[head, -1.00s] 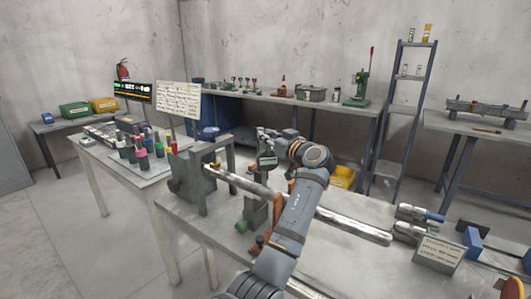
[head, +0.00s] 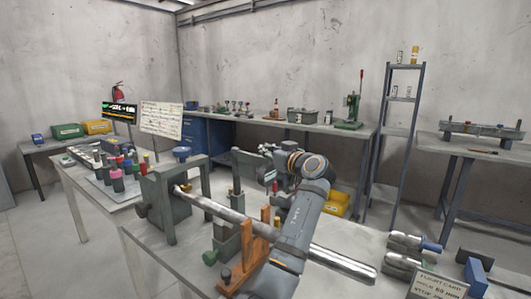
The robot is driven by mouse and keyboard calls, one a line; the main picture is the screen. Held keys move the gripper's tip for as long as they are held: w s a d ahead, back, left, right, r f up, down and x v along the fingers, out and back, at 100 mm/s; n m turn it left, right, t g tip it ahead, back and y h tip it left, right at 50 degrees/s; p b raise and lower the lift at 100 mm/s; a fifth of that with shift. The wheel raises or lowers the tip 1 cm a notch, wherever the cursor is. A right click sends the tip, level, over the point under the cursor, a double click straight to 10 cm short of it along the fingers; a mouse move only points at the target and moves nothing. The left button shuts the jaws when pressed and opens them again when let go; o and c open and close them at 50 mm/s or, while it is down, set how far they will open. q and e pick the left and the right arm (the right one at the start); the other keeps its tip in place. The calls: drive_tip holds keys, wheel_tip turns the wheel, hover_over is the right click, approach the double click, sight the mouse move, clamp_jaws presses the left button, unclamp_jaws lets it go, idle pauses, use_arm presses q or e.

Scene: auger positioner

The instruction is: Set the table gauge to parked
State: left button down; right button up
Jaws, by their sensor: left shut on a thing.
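A long steel auger bar (head: 330,257) lies aslant over the near table (head: 330,288). Its left end enters a dark grey-green block (head: 168,205), and an orange rest (head: 252,252) stands at its middle. My left gripper (head: 270,181) is beyond the bar, near an upright grey-green plate (head: 244,170). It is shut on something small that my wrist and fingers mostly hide. A small pale-faced piece (head: 267,150) shows just above it. I cannot tell which part is the table gauge or its setting. My right gripper is out of view.
Metal cylinders (head: 405,264) and a flight card (head: 438,286) lie at the near table's right. A sign board (head: 161,120) stands behind. A back bench (head: 285,123), a shelf rack (head: 404,120) and a yellow bin (head: 335,204) stand farther off.

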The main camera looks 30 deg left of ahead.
use_arm(q)
drive_tip(key=shift+w+d+f, duration=0.2)
drive_tip(key=shift+w+d, duration=0.05)
drive_tip(key=shift+w, duration=0.15)
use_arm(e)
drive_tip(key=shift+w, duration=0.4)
use_arm(q)
drive_tip(key=c, duration=1.6)
unclamp_jaws()
drive_tip(key=o, duration=0.5)
drive_tip(key=shift+w+d+r, duration=0.15)
drive_tip(key=shift+d, duration=0.25)
drive_tip(key=shift+c, duration=0.2)
drive_tip(key=shift+a, duration=0.25)
drive_tip(key=v, duration=0.7)
drive_tip(key=shift+s+d, duration=0.25)
drive_tip(key=shift+s, duration=0.05)
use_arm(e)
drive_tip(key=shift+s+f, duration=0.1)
